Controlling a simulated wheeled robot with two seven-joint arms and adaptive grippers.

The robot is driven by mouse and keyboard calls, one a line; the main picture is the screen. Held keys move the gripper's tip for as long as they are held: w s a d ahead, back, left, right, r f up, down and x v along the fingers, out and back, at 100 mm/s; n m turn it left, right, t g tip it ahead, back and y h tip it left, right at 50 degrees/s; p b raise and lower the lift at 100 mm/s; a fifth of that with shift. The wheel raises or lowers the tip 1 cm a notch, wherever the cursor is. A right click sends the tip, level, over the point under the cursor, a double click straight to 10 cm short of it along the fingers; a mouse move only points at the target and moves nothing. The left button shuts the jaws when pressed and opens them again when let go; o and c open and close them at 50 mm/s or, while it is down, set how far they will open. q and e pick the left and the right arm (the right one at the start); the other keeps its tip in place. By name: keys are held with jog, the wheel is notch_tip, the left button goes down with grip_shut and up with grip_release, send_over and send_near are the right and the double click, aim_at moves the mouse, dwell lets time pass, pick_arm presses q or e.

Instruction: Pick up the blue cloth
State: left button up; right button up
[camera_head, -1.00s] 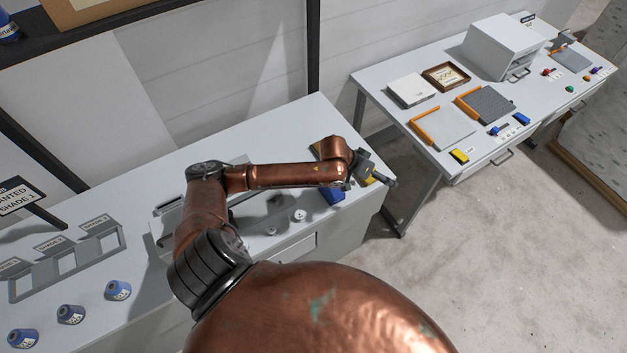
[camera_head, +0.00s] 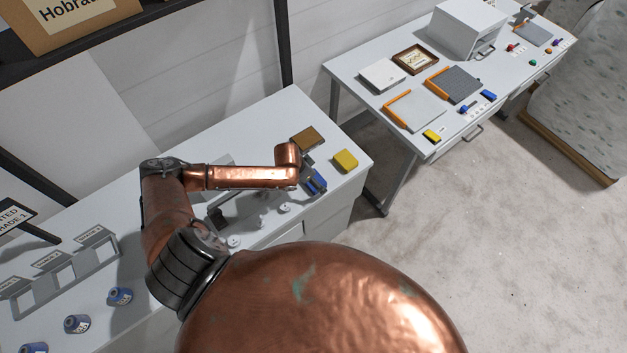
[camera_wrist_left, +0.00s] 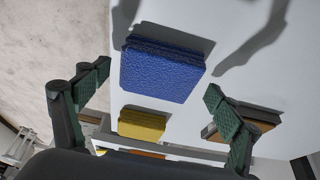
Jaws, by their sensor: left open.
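The blue cloth (camera_head: 318,187) is a thick folded pad near the right end of the near table, partly hidden by my left gripper (camera_head: 311,174) in the head view. In the left wrist view the blue cloth (camera_wrist_left: 160,72) lies flat between and beyond the two green-padded fingers. My left gripper (camera_wrist_left: 156,85) is spread wide and empty there, with neither finger seen touching the cloth. My right gripper is not in view.
A yellow cloth (camera_head: 345,161) lies right of the blue one, close to the table edge. A brown block (camera_head: 307,138) lies behind. Small white round knobs (camera_head: 285,208) are left of the gripper. A second table (camera_head: 375,108) stands at the back right.

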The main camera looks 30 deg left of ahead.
pick_arm(q)
jog(key=shift+f, duration=0.2)
jog(key=shift+c, duration=0.7)
jog(key=shift+w, duration=0.1)
jog(key=c, duration=0.9)
jog(key=shift+c, duration=0.2)
jog(key=shift+r, duration=0.1)
